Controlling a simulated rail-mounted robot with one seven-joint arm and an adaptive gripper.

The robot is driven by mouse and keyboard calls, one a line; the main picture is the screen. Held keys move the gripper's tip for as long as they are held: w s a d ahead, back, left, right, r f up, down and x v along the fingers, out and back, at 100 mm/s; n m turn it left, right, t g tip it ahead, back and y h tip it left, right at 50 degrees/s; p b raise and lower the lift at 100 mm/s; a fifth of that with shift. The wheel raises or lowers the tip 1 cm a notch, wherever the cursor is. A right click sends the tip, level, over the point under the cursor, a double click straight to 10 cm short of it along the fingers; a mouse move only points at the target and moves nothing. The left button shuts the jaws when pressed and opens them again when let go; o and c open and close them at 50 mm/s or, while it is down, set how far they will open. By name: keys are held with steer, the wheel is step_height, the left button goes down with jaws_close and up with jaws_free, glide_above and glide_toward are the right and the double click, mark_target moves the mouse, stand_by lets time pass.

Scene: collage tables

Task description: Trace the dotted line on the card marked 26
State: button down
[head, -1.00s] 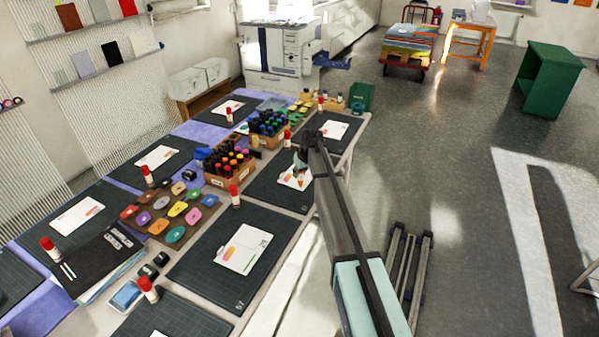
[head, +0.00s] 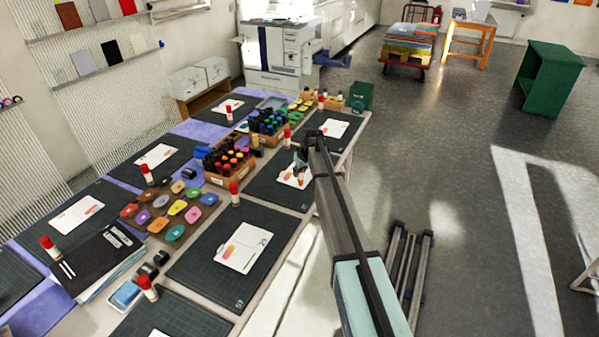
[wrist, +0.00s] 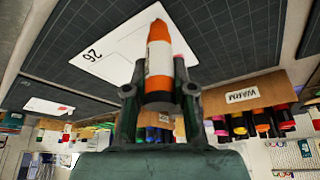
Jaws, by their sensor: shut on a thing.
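My gripper (wrist: 160,92) is shut on an orange marker (wrist: 158,68) with a white band. In the wrist view the marker's tapered orange end points away from the gripper, over the white card marked 26 (wrist: 112,52). The card lies on a dark gridded cutting mat (wrist: 235,40), and its number appears upside down. The marker hides part of the card. I cannot make out the dotted line or tell whether the tip touches. In the head view my gripper (head: 301,160) is above the card (head: 287,181), partly covering it.
A cardboard box labelled WARM (wrist: 243,97) holds several markers; it also shows in the head view (head: 228,178), left of my gripper. Another marker box (head: 262,141) stands behind it. Colored pads (head: 175,208) lie nearer. A red-capped glue stick (head: 234,194) stands near the mat.

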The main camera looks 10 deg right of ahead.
steer(key=shift+f, duration=0.4)
steer(key=shift+w+d, duration=0.1)
steer(key=shift+w, duration=0.05)
steer(key=shift+w+d+b, duration=0.3)
steer(key=shift+w+d, duration=0.15)
steer(key=shift+w, duration=0.15)
steer(key=shift+w+d, duration=0.1)
steer(key=shift+w+d, duration=0.45)
steer(key=shift+w, duration=0.15)
stand_by(0.3)
steer(key=shift+w+d, duration=0.6)
steer(key=shift+w, duration=0.15)
steer(key=shift+w+d, duration=0.1)
steer(key=shift+w+d+b, duration=0.3)
steer(key=shift+w+d, duration=0.1)
steer(key=shift+w, duration=0.2)
